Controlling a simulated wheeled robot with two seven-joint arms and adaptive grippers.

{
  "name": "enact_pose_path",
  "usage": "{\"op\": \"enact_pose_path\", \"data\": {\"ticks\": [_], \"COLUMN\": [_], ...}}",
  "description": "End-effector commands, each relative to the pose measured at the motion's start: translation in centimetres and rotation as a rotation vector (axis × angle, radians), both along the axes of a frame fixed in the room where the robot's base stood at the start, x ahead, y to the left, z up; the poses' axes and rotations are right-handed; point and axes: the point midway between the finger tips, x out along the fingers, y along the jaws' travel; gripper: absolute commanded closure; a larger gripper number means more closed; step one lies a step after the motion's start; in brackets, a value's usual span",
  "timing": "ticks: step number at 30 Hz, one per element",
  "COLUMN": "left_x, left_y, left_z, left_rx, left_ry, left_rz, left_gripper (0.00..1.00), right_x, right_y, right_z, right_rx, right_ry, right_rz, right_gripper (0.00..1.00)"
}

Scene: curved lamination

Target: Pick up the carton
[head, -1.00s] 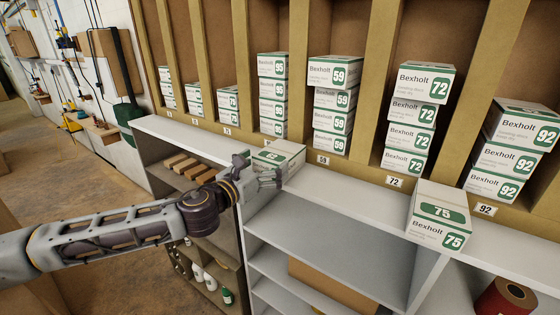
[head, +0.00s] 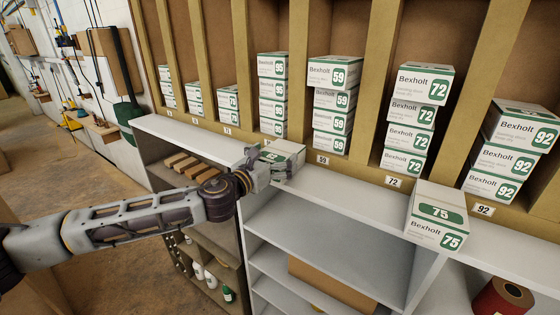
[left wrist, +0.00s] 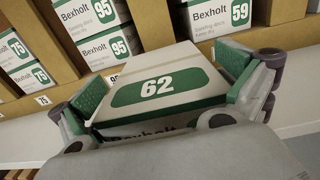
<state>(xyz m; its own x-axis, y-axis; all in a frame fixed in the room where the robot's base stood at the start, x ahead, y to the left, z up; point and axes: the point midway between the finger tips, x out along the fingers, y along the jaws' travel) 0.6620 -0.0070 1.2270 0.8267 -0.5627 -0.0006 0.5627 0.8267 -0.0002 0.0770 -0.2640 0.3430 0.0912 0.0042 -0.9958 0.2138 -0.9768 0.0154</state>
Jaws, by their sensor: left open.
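A white and green carton marked 62 (left wrist: 158,88) lies on the grey shelf top in front of the stacked bays. It also shows in the head view (head: 290,147), partly covered by my left gripper (head: 268,163). My left gripper (left wrist: 165,90) is open, with one green-padded finger on each side of the carton. The carton sits between the fingers, close to both pads; whether they touch it I cannot tell. The lower front of the carton is hidden behind the gripper. My right gripper is out of view.
A carton marked 75 (head: 438,212) sits on the shelf top to the right. Stacks of Bexholt cartons marked 59 (head: 333,120), 72 (head: 405,135) and 92 (head: 510,150) stand in bays behind, between wooden dividers. The shelf top (head: 345,188) between the two loose cartons is clear.

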Motion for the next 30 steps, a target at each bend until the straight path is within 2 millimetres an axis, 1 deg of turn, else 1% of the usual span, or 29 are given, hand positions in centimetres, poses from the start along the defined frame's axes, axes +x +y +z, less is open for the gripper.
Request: {"op": "enact_pose_path", "data": {"ticks": [4,5,9,12,23,30], "left_x": [0.00,0.00,-0.01,-0.01,0.05,0.48], "left_y": [0.01,0.01,0.02,0.03,0.05,0.29], "left_z": [0.01,0.01,0.01,0.01,0.15,0.57], "left_rx": [0.000,0.000,0.000,0.000,-0.001,-0.001], "left_ry": [0.000,0.000,0.000,0.000,-0.002,-0.002], "left_rz": [0.000,0.000,0.000,0.000,0.000,0.000], "left_gripper": [0.00,0.01,0.19,0.30,0.30,0.30], "right_x": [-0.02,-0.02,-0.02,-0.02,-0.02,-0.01], "right_y": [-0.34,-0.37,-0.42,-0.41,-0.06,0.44], "right_z": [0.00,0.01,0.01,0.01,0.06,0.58], "right_rx": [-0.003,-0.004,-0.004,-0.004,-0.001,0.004], "right_ry": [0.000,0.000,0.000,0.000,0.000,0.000], "right_rz": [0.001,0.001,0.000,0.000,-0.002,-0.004], "right_gripper": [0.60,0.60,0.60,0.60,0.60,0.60]}}
